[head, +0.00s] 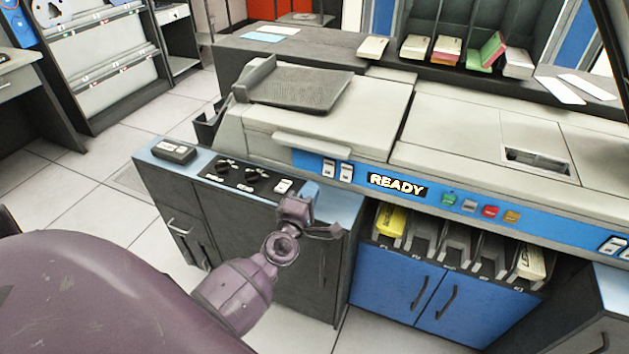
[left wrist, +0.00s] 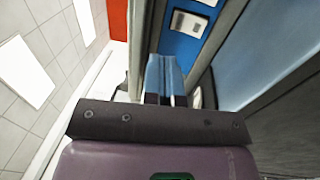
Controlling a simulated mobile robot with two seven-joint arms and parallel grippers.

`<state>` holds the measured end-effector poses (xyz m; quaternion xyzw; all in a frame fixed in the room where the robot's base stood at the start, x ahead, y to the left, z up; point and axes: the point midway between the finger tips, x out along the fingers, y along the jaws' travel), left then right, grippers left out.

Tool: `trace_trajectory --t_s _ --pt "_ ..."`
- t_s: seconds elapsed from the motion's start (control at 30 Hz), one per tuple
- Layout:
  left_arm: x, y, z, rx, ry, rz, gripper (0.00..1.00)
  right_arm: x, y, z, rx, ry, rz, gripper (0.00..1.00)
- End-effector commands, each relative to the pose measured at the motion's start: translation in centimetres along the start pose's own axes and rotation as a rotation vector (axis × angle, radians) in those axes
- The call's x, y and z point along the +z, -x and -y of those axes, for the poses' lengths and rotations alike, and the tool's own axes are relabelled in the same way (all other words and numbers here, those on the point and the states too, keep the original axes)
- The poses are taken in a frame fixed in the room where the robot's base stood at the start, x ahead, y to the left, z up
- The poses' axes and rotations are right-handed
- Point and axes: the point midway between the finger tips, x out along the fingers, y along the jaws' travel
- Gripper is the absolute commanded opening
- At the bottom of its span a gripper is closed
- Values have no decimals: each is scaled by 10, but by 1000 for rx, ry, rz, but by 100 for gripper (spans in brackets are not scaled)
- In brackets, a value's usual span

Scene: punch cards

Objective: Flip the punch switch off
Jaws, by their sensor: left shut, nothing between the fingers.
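Another white switch (head: 283,186) sits on the black panel of the lower counter. I cannot tell from labels which is the punch switch. My left gripper (head: 310,190) is shut and empty, its blue fingertips close to the counter switch and below the pair. In the left wrist view the shut fingers (left wrist: 166,77) point toward a white switch (left wrist: 188,22) on a blue face, apart from it. My right gripper is out of view.
Coloured buttons (head: 490,211) line the strip right of the sign. More switches (head: 615,245) are at far right. A dark control box (head: 174,151) stands on the counter's left end. Card slots (head: 455,245) open above blue cabinet doors (head: 400,285). Tiled floor is free at left.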

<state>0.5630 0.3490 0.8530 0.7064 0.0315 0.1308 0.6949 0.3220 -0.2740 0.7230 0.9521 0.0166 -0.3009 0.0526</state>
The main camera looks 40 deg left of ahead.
Motion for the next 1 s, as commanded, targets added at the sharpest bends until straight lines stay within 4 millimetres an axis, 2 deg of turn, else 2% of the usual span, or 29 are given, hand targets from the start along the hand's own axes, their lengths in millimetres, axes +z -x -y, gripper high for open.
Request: trace_trajectory --t_s 0.1,0.3,1.0 --pt "0 17 -6 0 0 -1 0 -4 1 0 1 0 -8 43" --pt "0 32 -9 -1 1 0 0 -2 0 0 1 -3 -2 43" --pt "0 35 -10 -1 -7 1 0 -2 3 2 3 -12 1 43"
